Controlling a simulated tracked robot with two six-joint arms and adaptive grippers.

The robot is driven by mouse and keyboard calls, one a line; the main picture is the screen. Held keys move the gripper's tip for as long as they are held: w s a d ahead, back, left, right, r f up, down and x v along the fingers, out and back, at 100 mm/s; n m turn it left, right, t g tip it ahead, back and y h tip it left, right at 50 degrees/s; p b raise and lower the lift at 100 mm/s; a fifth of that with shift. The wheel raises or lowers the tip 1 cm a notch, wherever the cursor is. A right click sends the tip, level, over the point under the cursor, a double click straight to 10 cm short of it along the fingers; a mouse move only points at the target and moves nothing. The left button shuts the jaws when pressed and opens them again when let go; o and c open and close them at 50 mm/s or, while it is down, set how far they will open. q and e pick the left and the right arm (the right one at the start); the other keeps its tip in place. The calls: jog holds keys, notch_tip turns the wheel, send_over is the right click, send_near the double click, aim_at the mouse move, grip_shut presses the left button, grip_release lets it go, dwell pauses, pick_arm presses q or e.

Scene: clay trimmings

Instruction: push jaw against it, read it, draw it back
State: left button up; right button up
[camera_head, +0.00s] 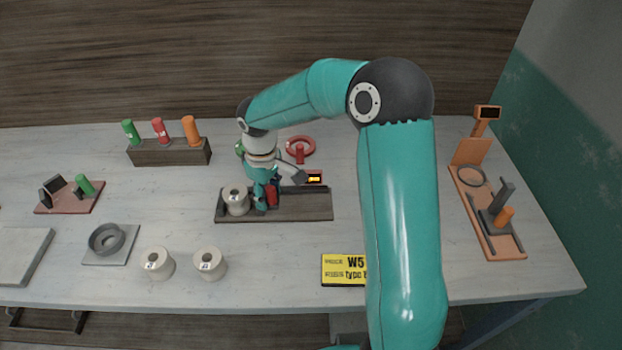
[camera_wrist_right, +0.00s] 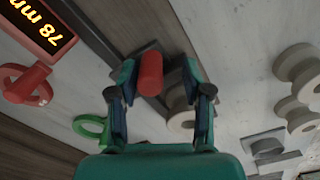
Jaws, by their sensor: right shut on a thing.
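My right gripper (camera_head: 262,198) reaches down over a dark measuring bed (camera_head: 305,205). In the wrist view the gripper (camera_wrist_right: 160,78) is shut on a red cylindrical handle (camera_wrist_right: 150,72), which also shows beside the fingers in the head view (camera_head: 272,193). A cream spool (camera_head: 236,201) stands on the bed just left of the gripper; it is partly hidden behind a finger in the wrist view (camera_wrist_right: 181,112). Whether the jaw touches the spool is hidden. A small display (camera_head: 314,179) stands behind the bed; in the wrist view the display (camera_wrist_right: 38,28) reads 78 mm. My left gripper is not in view.
A rack (camera_head: 168,152) with green, red and orange cylinders stands behind. A red ring (camera_head: 300,147) lies behind the bed. An orange stand (camera_head: 493,215) is at right.

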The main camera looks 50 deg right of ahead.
jog(key=shift+s+d+f, duration=0.55)
jog(key=shift+s+d, duration=0.05)
jog(key=shift+s, duration=0.05)
dwell(1.0)
jog(key=o, duration=1.3)
jog(key=shift+w+d+f, duration=0.2)
jog(key=shift+w, duration=0.05)
jog(key=shift+o, duration=1.4)
jog(key=shift+r, duration=0.25)
jog(key=shift+w, duration=0.1)
notch_tip(320, 180, up, 7)
jog(key=p, duration=0.5)
jog(key=shift+r, duration=0.15)
